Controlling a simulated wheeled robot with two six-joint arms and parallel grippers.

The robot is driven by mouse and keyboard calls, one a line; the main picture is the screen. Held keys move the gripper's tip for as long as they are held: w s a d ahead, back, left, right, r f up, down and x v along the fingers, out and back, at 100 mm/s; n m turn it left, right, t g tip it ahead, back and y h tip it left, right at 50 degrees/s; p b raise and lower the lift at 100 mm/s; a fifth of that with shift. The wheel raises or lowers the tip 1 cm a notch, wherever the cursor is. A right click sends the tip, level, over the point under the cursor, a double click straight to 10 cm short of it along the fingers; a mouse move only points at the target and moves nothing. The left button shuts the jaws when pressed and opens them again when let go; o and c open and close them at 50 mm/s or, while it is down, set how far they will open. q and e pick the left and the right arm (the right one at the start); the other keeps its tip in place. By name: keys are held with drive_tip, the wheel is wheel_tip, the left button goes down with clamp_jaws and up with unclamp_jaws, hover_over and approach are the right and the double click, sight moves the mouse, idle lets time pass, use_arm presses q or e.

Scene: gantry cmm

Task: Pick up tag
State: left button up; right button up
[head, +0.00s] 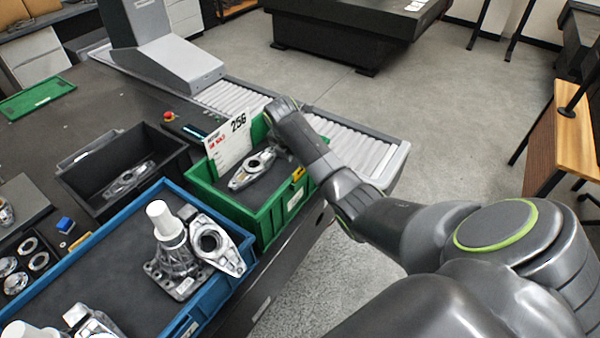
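A white tag (228,148) with red print and the number 256 stands upright at the back of a green bin (271,217). A grey metal part (252,168) lies in the bin in front of the tag. My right arm comes in from the lower right, and my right gripper (277,145) is over the back right part of the bin, just right of the tag. Its fingers are mostly hidden behind the wrist, so I cannot tell whether they are open or touch anything. My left gripper is out of view.
A blue tray (228,285) with metal castings stands in front left of the green bin. A black bin (105,200) holding a metal part is to its left. A roller conveyor (352,150) runs behind. A red button (169,116) sits near the table's back edge.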

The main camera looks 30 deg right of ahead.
sight(300, 174)
drive_tip(key=x, duration=0.1)
drive_tip(key=p+x, duration=0.1)
drive_tip(key=x, duration=0.1)
drive_tip(key=shift+s+d+f+p, duration=0.2)
drive_tip(key=shift+s+f+p, duration=0.1)
drive_tip(key=shift+f, duration=0.1)
drive_tip(key=shift+w+d+f, duration=0.15)
drive_tip(key=shift+f, duration=0.5)
clamp_jaws()
